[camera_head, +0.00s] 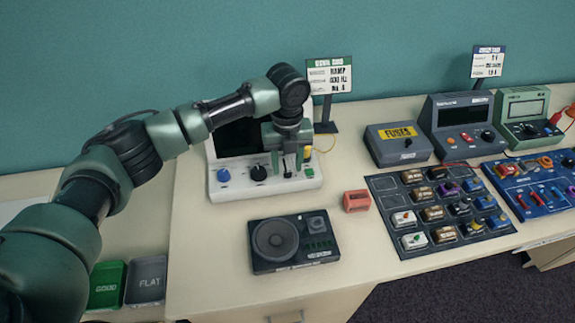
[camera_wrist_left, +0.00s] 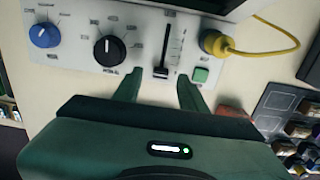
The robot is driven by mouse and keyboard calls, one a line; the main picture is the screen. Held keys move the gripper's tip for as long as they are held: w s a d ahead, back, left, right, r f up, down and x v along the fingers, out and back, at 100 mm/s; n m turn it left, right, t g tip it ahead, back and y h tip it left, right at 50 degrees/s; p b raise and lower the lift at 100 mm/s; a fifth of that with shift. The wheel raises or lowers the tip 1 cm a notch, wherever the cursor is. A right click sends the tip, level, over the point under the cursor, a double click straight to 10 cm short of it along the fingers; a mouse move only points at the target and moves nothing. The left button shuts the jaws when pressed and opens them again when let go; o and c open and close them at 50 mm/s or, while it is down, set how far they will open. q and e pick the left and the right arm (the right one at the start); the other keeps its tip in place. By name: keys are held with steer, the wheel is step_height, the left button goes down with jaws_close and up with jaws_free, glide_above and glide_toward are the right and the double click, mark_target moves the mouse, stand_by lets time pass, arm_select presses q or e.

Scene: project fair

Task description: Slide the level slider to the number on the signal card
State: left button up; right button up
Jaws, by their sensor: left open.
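The white signal generator (camera_head: 231,190) has a dark screen, a blue knob (camera_wrist_left: 44,35), a black knob (camera_wrist_left: 110,50) and a level slider (camera_wrist_left: 161,72) with a dark handle. In the left wrist view the handle sits at the lower end of its vertical slot. My left gripper (camera_head: 287,172) is over the generator's front panel. In the left wrist view its two fingers (camera_wrist_left: 158,88) are open, one on each side of the slider, tips just short of the handle. The signal card (camera_head: 330,76) stands behind on a post; its lowest line is too small to read surely. My right gripper is not in view.
A green button (camera_wrist_left: 201,75) and a yellow cable plug (camera_wrist_left: 214,42) are right of the slider. A black speaker box (camera_head: 294,242) and a red block (camera_head: 356,200) lie in front. A grey fuse box (camera_head: 398,144) and a dark parts mat (camera_head: 385,185) are at right.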

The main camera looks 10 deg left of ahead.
arm_select(q)
steer(key=shift+f, duration=1.05)
jaws_close()
steer(key=shift+w, duration=0.1)
stand_by(0.5)
